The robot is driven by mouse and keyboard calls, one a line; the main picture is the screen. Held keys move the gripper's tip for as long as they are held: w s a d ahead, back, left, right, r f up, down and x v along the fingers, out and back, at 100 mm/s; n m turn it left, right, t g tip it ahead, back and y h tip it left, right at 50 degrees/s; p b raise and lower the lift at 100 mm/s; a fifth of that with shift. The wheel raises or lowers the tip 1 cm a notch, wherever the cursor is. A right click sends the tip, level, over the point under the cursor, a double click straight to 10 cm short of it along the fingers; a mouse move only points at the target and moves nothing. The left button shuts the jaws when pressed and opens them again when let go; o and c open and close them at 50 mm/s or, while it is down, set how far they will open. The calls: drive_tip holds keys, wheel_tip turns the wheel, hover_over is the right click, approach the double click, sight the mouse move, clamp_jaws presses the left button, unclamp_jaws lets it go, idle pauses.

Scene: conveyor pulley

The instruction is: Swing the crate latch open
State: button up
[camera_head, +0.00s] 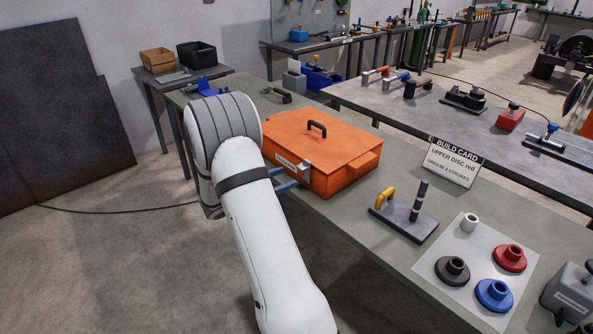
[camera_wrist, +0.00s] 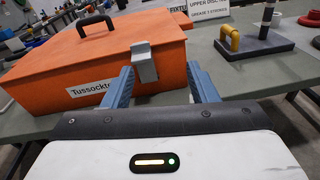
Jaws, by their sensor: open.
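The orange crate (camera_head: 323,150) sits closed on the green-grey workbench, with a black handle on its lid. It also fills the upper left of the wrist view (camera_wrist: 60,65). The grey crate latch (camera_wrist: 145,62) hangs over the lid's front edge, upright against the front wall beside a white label. In the head view the latch (camera_head: 304,170) is small. My gripper (camera_wrist: 162,80) is open, its two blue fingers on either side of the latch in the wrist view. I cannot tell whether either finger touches the latch or the crate.
Right of the crate stand a build card (camera_head: 455,162), a dark base with a yellow handle (camera_head: 384,198) and a post, and a white mat (camera_head: 453,238) with red, blue and dark discs. A black-handled tool (camera_head: 277,95) lies behind the crate.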

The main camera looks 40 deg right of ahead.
drive_tip(key=w+d+f+n+t+h+p, duration=0.1)
drive_tip(key=w+d+f+n, duration=0.1)
drive_tip(key=d, duration=0.6)
drive_tip(key=shift+w+d+t, duration=0.2)
drive_tip(key=shift+w+t, duration=0.1)
drive_tip(key=shift+w, duration=0.25)
drive_tip(key=shift+c, duration=0.5)
clamp_jaws()
